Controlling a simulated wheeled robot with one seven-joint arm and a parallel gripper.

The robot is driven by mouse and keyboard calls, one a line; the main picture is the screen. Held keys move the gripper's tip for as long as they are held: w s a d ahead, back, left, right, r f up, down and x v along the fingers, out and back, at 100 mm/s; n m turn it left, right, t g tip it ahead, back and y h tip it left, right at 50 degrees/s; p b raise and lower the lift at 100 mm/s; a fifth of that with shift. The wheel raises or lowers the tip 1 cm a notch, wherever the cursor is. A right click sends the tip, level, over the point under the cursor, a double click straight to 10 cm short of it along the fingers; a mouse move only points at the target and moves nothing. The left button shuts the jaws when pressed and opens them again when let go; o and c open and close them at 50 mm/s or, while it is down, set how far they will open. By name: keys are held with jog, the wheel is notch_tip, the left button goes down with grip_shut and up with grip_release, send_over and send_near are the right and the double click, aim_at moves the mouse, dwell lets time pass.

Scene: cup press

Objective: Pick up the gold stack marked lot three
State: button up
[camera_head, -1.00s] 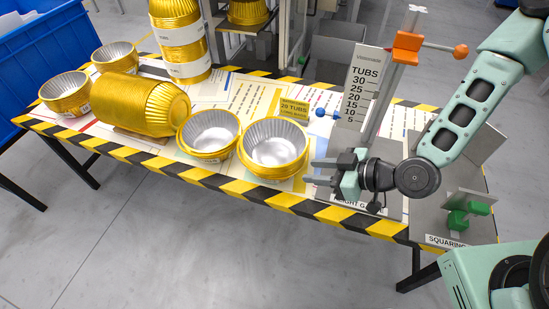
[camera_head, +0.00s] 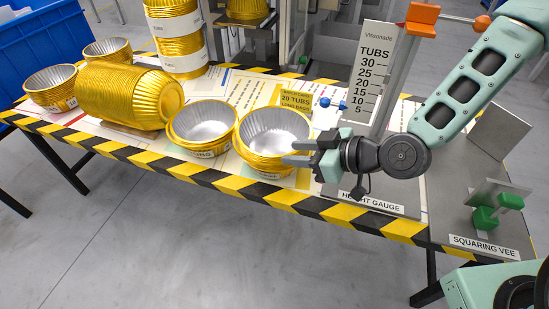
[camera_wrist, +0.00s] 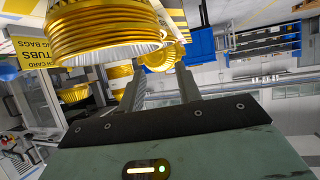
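Several gold foil tub stacks are on the striped table. The nearest to my gripper is a short upright stack (camera_head: 262,168), which also shows large in the wrist view (camera_wrist: 105,38). Another short stack (camera_head: 203,150) stands to its left. A long stack (camera_head: 125,98) lies on its side. A tall upright stack (camera_head: 180,48) with white labels stands at the back. I cannot read a lot three mark on any. My gripper (camera_head: 294,153) is open and empty. Its fingers point left and overlap the nearest stack's right edge in the head view; I cannot tell whether they touch it.
A height gauge (camera_head: 375,75) stands behind my gripper, and a yellow 20 tubs card (camera_head: 295,99) is behind the nearest stack. Two short stacks (camera_head: 50,88) (camera_head: 108,50) are at the far left. A squaring vee (camera_head: 500,200) is at right, a blue bin (camera_head: 40,45) at left.

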aim_at(259, 153)
jog(key=shift+b+x, duration=1.55)
jog(key=shift+x, duration=4)
jog(key=shift+d+f, duration=0.1)
jog(key=shift+f, duration=0.1)
grip_shut()
